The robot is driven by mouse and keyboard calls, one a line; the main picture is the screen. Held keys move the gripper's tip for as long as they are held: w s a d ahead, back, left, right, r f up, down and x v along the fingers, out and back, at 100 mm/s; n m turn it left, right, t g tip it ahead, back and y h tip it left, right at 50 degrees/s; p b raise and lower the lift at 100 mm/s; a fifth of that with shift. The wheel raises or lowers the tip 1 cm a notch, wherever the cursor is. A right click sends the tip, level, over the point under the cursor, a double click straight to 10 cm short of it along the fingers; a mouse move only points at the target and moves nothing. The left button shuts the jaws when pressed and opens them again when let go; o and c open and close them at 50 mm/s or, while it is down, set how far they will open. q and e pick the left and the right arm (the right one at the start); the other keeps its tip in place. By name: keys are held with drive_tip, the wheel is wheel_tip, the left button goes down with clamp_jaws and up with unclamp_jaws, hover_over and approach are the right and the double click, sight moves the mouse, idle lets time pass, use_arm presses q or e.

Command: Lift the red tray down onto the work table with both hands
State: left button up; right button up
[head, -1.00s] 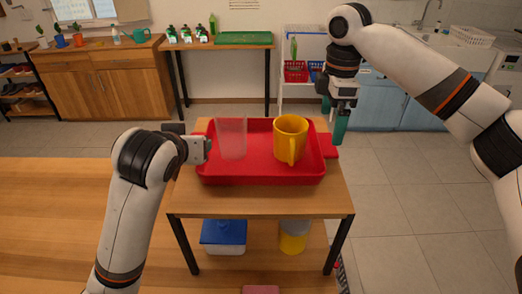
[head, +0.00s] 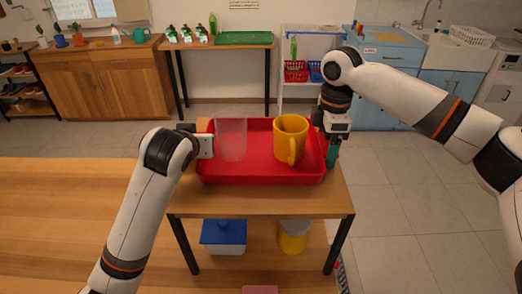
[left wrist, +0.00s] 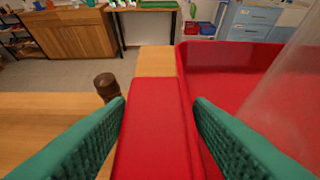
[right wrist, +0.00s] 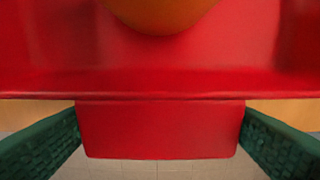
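The red tray (head: 262,178) lies on a small wooden stand (head: 262,201). A clear cup (head: 231,139) and a yellow mug (head: 291,138) stand upright in it. My left gripper (left wrist: 160,112) is open, with one teal finger on each side of the tray's left handle. My right gripper (right wrist: 160,128) is open and points down at the right handle, with a finger on each side. In the head view, the right gripper's teal fingertips (head: 332,154) are beside the tray's right rim. The wooden work table (head: 70,225) spreads across the lower left.
A blue-lidded box (head: 223,236) and a yellow canister (head: 293,238) sit on the stand's lower shelf. A dark brown round object (left wrist: 106,86) is near the left gripper. The visible part of the work table is mostly clear. Open floor lies to the right.

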use_arm(q)
drive_tip(key=c, duration=0.7)
use_arm(e)
drive_tip(key=c, duration=0.5)
use_arm(q)
drive_tip(key=shift+r+p, duration=0.45)
use_arm(e)
drive_tip(key=shift+w+r, duration=0.1)
drive_tip(key=shift+r, duration=0.35)
use_arm(q)
wheel_tip(320, 180, up, 4)
drive_tip(key=p, duration=0.4)
drive_tip(key=shift+r, duration=0.15)
use_arm(e)
wheel_tip(320, 180, up, 4)
drive_tip(key=shift+r, duration=0.15)
